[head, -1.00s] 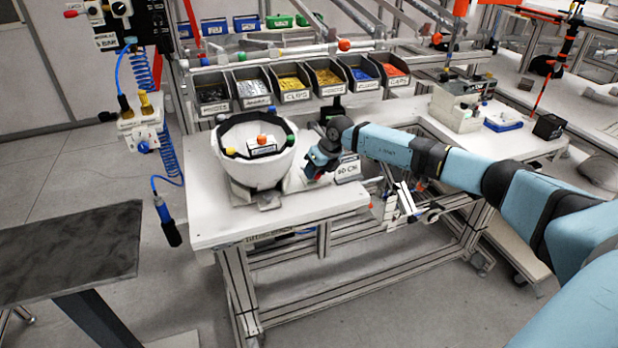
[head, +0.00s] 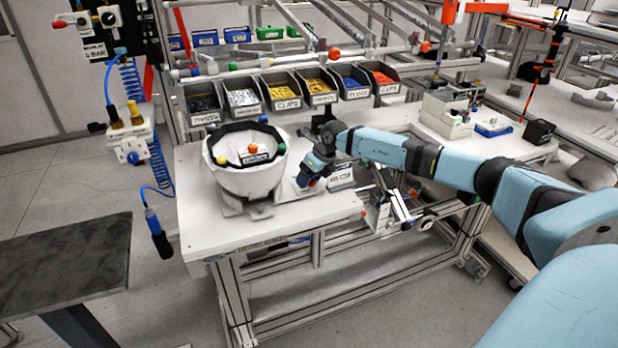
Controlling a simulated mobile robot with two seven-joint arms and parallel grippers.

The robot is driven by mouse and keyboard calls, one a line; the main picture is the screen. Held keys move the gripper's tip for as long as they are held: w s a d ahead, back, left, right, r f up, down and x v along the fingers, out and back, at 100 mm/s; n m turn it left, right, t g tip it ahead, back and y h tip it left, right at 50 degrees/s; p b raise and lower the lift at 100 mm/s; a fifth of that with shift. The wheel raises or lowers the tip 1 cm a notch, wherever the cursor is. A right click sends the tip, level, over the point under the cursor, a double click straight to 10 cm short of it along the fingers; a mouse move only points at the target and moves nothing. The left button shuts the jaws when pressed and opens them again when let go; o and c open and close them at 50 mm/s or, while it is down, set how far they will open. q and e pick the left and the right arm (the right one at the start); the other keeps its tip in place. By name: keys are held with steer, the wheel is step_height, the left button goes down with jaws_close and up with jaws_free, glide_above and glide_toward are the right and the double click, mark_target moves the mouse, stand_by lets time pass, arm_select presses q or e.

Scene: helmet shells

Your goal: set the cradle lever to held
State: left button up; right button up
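A white helmet shell (head: 246,181) sits open side up on a grey cradle base (head: 258,211) on the white bench. A dark band with coloured knobs and a small labelled block (head: 255,158) shows inside the shell. My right gripper (head: 304,182) points down just right of the shell, low over a pale plate on the bench. I cannot make out a gap between its fingers or anything held in them. The cradle lever cannot be picked out; the gripper may hide it. My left gripper is not in view.
A row of labelled parts bins (head: 287,105) stands behind the shell. A small label block (head: 341,178) is right of my gripper. A hose with a blue handle (head: 153,220) hangs left of the bench. The bench's front left (head: 210,238) is clear.

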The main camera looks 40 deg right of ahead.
steer(key=b+v, duration=0.1)
steer(key=v, duration=1.3)
steer(key=shift+b, duration=0.4)
